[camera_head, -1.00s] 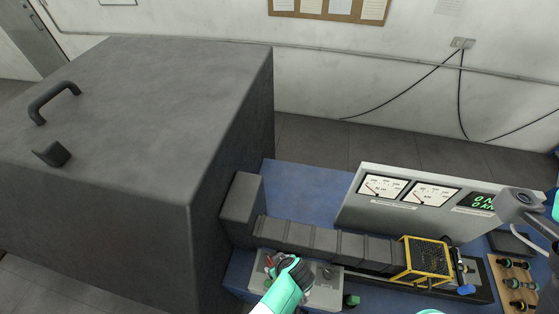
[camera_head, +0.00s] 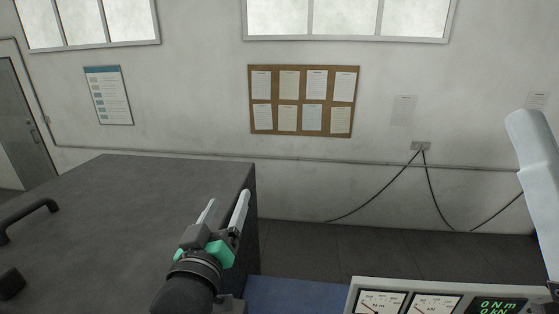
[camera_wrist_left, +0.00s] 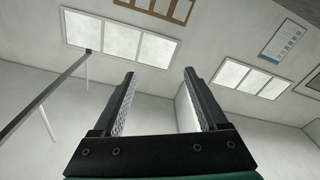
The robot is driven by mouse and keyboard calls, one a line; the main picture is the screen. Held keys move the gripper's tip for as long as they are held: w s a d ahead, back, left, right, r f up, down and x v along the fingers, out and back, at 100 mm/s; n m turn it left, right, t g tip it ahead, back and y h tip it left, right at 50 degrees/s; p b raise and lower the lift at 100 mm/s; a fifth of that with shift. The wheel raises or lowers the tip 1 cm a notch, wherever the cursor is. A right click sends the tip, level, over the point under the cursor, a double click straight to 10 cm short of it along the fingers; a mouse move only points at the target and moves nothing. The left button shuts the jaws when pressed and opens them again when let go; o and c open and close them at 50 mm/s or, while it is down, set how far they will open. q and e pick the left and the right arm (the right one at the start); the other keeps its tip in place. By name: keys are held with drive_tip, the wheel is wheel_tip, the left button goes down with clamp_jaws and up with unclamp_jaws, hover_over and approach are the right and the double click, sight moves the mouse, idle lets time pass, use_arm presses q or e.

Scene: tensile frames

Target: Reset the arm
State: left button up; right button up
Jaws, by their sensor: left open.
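My left gripper (camera_head: 225,210) is raised in the lower middle of the head view, its two fingers pointing up and away. It is open and empty. In the left wrist view the fingers (camera_wrist_left: 158,85) stand apart, with only wall and windows beyond them. A pale arm link of mine (camera_head: 540,180) crosses the right edge of the head view. My right gripper is not in view.
A large dark grey box (camera_head: 120,220) with a black handle (camera_head: 25,212) fills the lower left. A meter panel (camera_head: 440,290) stands at the lower right on the blue bench (camera_head: 285,293). The wall holds a cork board (camera_head: 303,101) and windows (camera_head: 345,17).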

use_arm(q)
drive_tip(key=s+a+r+m+t, duration=0.2)
drive_tip(key=s+a+r+t, duration=0.2)
drive_tip(key=s+r, duration=0.6)
drive_tip(key=s+a+r+m+t, duration=0.2)
drive_tip(key=s+a+r+t, duration=0.2)
drive_tip(key=s+r, duration=0.6)
drive_tip(key=shift+s+r, duration=0.15)
drive_tip(key=shift+s, duration=0.95)
drive_tip(key=shift+a, duration=0.1)
